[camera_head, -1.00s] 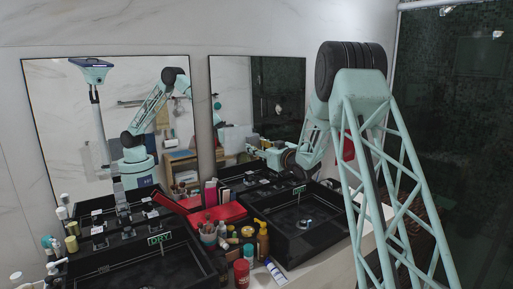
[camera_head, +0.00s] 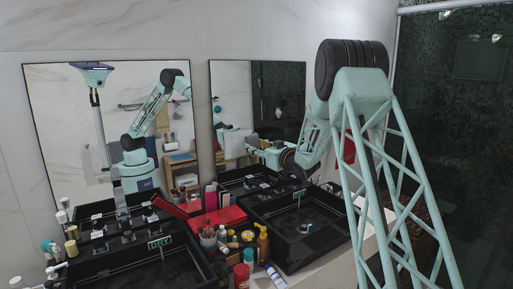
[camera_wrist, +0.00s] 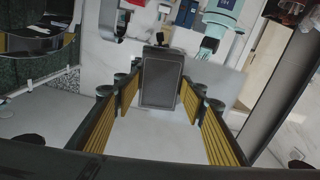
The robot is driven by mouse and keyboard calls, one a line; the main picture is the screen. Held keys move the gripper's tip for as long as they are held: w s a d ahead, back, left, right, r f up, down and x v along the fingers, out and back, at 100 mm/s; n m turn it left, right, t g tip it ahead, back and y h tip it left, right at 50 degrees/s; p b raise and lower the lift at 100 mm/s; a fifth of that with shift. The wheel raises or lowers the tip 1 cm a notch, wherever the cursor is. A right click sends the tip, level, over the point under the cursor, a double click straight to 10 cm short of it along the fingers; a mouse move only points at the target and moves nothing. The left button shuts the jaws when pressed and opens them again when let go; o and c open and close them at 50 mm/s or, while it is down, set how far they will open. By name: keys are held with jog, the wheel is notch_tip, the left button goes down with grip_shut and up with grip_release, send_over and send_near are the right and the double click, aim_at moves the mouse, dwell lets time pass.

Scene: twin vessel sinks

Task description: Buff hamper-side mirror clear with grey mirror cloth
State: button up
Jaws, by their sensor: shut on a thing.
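My gripper (camera_wrist: 160,98) shows in the wrist view, with its two yellow-padded fingers on either side of a dark grey rectangular pad, the grey mirror cloth (camera_wrist: 160,78). It is shut on the cloth. In the head view my arm reaches down and left in front of the right-hand mirror (camera_head: 230,78), nearest the hamper side. The fingertips and cloth are too small there to make out, and I cannot tell whether the cloth touches the glass. The left-hand mirror (camera_head: 60,110) reflects my arm and column.
Two black vessel sinks, left (camera_head: 150,272) and right (camera_head: 320,240), stand below the mirrors. A red box (camera_head: 225,216), bottles and a brush cup (camera_head: 208,238) crowd the counter between them. A brown wicker hamper (camera_head: 425,215) is at the right, partly behind my arm.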

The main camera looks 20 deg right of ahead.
aim_at(224, 149)
jog(key=shift+s+a+b, duration=0.2)
jog(key=shift+a+b, duration=0.2)
jog(key=shift+a, duration=0.4)
jog(key=shift+s+a+b, duration=0.2)
jog(key=shift+a+b, duration=0.15)
jog(key=shift+a, duration=0.45)
jog(key=shift+a, duration=0.1)
jog(key=shift+s+a+b, duration=0.3)
jog(key=shift+a+b, duration=0.2)
jog(key=shift+a, duration=0.45)
jog(key=shift+s+a+b, duration=0.3)
jog(key=shift+a+b, duration=0.2)
jog(key=shift+a, duration=0.4)
jog(key=shift+a, duration=0.1)
jog(key=shift+s+a+b, duration=0.3)
jog(key=shift+a+b, duration=0.2)
jog(key=shift+a, duration=0.3)
jog(key=shift+s+a+b, duration=0.3)
jog(key=shift+a+b, duration=0.2)
jog(key=shift+a, duration=0.25)
jog(key=shift+a, duration=0.15)
jog(key=shift+s+a, duration=0.25)
jog(key=shift+a, duration=0.65)
jog(key=shift+s+a, duration=0.2)
jog(key=shift+a, duration=0.65)
